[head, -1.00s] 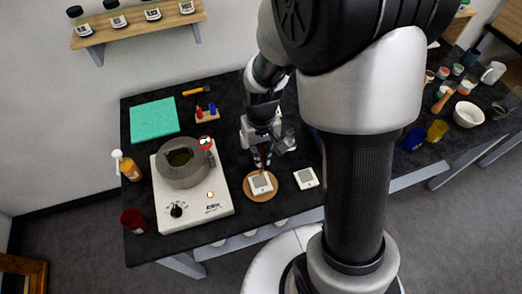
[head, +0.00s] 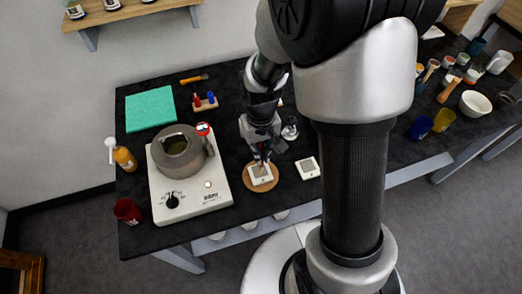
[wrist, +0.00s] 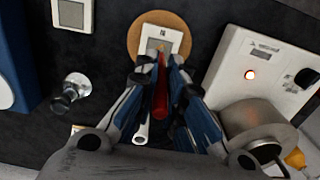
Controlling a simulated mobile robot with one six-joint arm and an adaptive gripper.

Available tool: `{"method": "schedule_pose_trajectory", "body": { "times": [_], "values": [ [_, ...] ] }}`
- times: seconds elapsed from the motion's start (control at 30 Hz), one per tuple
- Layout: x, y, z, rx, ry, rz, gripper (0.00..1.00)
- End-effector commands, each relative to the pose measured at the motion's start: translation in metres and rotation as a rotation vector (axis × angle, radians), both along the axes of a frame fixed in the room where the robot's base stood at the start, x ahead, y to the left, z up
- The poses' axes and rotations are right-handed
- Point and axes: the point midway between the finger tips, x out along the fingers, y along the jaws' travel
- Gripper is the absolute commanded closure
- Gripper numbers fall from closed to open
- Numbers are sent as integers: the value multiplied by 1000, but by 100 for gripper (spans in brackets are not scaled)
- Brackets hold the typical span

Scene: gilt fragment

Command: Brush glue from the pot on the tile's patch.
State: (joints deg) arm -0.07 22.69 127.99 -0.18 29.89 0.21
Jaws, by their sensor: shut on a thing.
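My gripper (wrist: 160,92) is shut on a red-handled brush (wrist: 160,98). The brush points at a white tile (wrist: 172,34) with a grey patch, which lies on a round cork mat (wrist: 138,35). The brush end is over the patch in the wrist view and hides part of it; I cannot tell whether it touches. In the head view my gripper (head: 262,155) is just above the tile (head: 261,180). The grey glue pot (head: 183,150) sits on a white hotplate (head: 192,207) to the left. It also shows in the wrist view (wrist: 262,122).
A second white tile (head: 307,168) lies right of the mat. A small silver-topped object (head: 290,129) stands behind it. An orange bottle (head: 124,158), a red cup (head: 127,210) and a green mat (head: 150,112) are at the left. Cups and a bowl (head: 475,103) stand far right.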

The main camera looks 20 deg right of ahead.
Motion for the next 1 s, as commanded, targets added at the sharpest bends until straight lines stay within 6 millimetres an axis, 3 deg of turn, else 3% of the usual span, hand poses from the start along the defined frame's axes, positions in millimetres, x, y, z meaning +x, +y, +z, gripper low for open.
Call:
{"method": "schedule_pose_trajectory", "body": {
  "times": [1.0],
  "values": [
    [0, 0, -15, 0, 1, 0, 100]
  ]
}}
